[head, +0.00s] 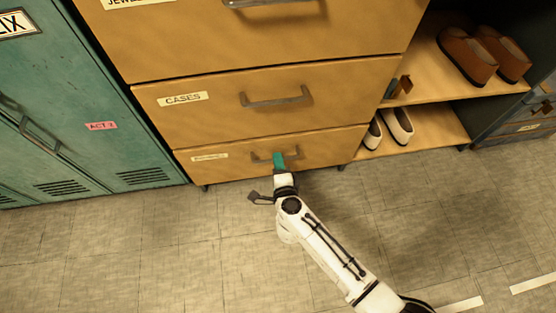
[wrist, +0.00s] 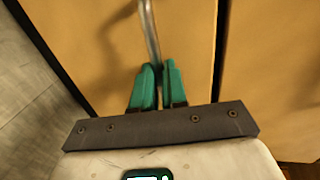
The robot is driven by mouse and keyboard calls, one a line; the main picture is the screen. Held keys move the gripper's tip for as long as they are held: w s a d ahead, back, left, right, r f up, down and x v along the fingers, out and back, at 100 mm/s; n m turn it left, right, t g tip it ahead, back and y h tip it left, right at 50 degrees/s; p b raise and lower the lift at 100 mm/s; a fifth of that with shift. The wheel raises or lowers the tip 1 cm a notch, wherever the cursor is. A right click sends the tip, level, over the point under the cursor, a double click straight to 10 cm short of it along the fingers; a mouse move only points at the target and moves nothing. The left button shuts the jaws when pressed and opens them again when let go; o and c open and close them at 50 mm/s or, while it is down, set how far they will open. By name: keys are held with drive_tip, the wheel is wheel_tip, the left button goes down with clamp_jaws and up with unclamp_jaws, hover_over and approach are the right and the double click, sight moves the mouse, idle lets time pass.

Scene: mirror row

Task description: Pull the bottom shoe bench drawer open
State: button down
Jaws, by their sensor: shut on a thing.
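The wooden drawer unit shows its bottom drawer (head: 225,164) low down, with a small label too blurred to read. Its front looks about flush with the drawer above. The bottom drawer's grey bar handle (head: 260,156) is partly hidden by my gripper (head: 279,160). In the wrist view, the handle (wrist: 150,30) runs down between the teal fingers of my gripper (wrist: 159,70), which are shut on it. The drawer front (wrist: 85,40) fills most of that view.
The CASES drawer (head: 340,92) is above. A green locker (head: 85,95) stands at left. Brown shoes (head: 467,55) and pale shoes (head: 397,126) sit on shelves at right. The tiled floor (head: 150,255) in front is clear apart from my arm.

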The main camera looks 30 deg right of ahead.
drive_tip(key=f+p+v, duration=0.1)
drive_tip(key=f+v, duration=0.2)
drive_tip(key=v, duration=1.4)
drive_tip(key=s+f+p+v, duration=0.1)
drive_tip(key=f+v, duration=0.3)
drive_tip(key=v, duration=1.2)
drive_tip(key=shift+s+a, duration=0.35)
drive_tip(key=shift+s, duration=0.2)
drive_tip(key=c, duration=1.2)
unclamp_jaws()
drive_tip(key=p+v, duration=0.2)
drive_tip(key=v, duration=0.8)
drive_tip(key=shift+s+a, duration=0.1)
drive_tip(key=shift+s, duration=0.25)
